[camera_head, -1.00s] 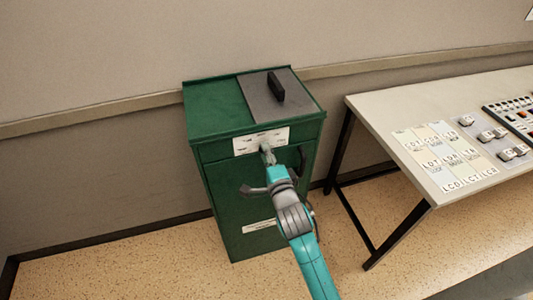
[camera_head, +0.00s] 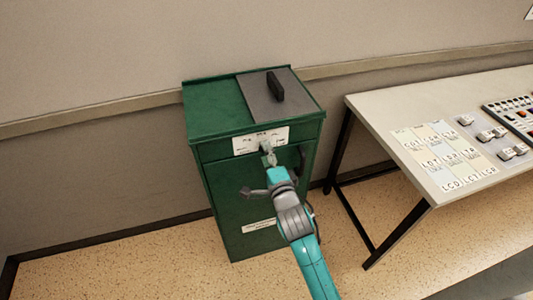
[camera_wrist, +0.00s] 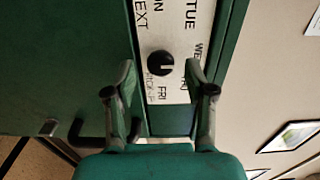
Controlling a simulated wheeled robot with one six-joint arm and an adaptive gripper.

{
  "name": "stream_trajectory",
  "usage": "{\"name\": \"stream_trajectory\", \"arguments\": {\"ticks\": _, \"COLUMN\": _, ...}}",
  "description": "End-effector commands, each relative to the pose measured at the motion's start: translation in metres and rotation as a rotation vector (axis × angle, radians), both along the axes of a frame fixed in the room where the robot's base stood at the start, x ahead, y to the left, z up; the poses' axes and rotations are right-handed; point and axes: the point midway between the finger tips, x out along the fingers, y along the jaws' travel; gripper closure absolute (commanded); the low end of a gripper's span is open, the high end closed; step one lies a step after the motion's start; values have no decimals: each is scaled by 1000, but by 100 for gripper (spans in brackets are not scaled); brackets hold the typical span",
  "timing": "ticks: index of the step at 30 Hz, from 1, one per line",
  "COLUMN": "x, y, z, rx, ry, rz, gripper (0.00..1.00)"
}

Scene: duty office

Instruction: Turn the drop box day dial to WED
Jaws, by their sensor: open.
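The drop box (camera_head: 228,190) is a green metal cabinet against the wall. Its white day plate (camera_head: 248,144) is on the upper front. In the wrist view the plate (camera_wrist: 178,20) shows TUE, WED, FRI and PICK-UP, with other labels partly cut off or covered. The day dial (camera_wrist: 160,64) is a round black knob on the plate. A small pale mark shows on its right side, but I cannot tell which day it points to. My gripper (camera_wrist: 160,82) is open, its fingers apart on either side below the knob, not touching it. In the head view my gripper (camera_head: 269,156) is just before the plate.
A grey panel with a black handle (camera_head: 276,87) is on the box top. A dark handle (camera_wrist: 48,128) sticks out from the box front near my gripper. A table (camera_head: 380,112) with label cards and a switch panel stands to the right. Floor shows between them.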

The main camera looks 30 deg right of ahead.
Motion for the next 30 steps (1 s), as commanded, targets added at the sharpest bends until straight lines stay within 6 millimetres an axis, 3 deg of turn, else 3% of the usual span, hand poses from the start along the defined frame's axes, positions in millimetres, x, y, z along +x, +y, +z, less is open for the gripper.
{"name": "stream_trajectory", "arguments": {"ticks": 18, "x": -91, "y": 26, "z": -1, "rx": 0, "ry": 3, "rz": 1, "gripper": 46}}
{"name": "stream_trajectory", "arguments": {"ticks": 30, "x": -110, "y": 31, "z": 0, "rx": 0, "ry": 1, "rz": 0, "gripper": 46}}
